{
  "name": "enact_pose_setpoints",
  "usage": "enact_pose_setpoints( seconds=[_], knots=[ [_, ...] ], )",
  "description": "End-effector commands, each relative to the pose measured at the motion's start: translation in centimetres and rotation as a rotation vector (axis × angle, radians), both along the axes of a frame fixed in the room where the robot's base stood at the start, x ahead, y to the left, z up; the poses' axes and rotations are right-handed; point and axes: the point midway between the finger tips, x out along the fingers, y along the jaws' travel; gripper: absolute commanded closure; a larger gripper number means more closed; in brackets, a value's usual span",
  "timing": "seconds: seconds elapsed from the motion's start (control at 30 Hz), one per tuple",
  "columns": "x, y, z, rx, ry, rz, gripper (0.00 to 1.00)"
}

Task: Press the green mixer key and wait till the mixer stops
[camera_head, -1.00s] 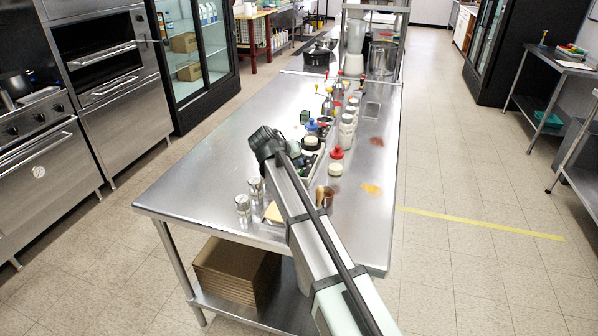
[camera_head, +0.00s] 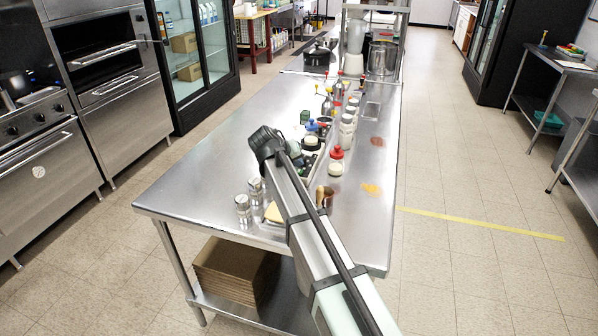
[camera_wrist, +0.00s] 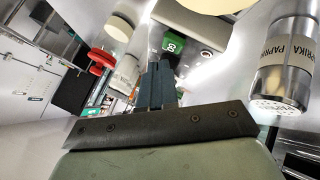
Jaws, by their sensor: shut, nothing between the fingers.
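A green key (camera_wrist: 173,45) with a white mark shows in the wrist view on a grey housing (camera_wrist: 196,27). My gripper (camera_wrist: 160,68) is shut and empty, its dark fingertips just below the key in the picture. I cannot tell whether they touch it. In the head view the end of my arm is over the steel table, but the fingers are hidden. A small green thing (camera_head: 305,117) stands beyond my arm there; I cannot tell whether it is the same key. A blender-like machine (camera_head: 355,52) stands at the table's far end; whether it runs cannot be seen.
A paprika shaker (camera_wrist: 286,62) is close on the right in the wrist view. Bottles with red caps (camera_head: 336,160) and several jars stand along the table's right half. Two glass shakers (camera_head: 243,208) stand near the front edge. The table's left part (camera_head: 215,165) is clear.

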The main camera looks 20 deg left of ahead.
Motion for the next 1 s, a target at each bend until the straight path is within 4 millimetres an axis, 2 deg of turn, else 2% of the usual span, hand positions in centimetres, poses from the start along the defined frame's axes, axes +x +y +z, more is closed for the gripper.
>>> enact_pose_setpoints(
  seconds=[1.0],
  knots=[
    [0.00, 0.01, -0.84, 0.000, 0.000, 0.000, 1.00]
  ],
)
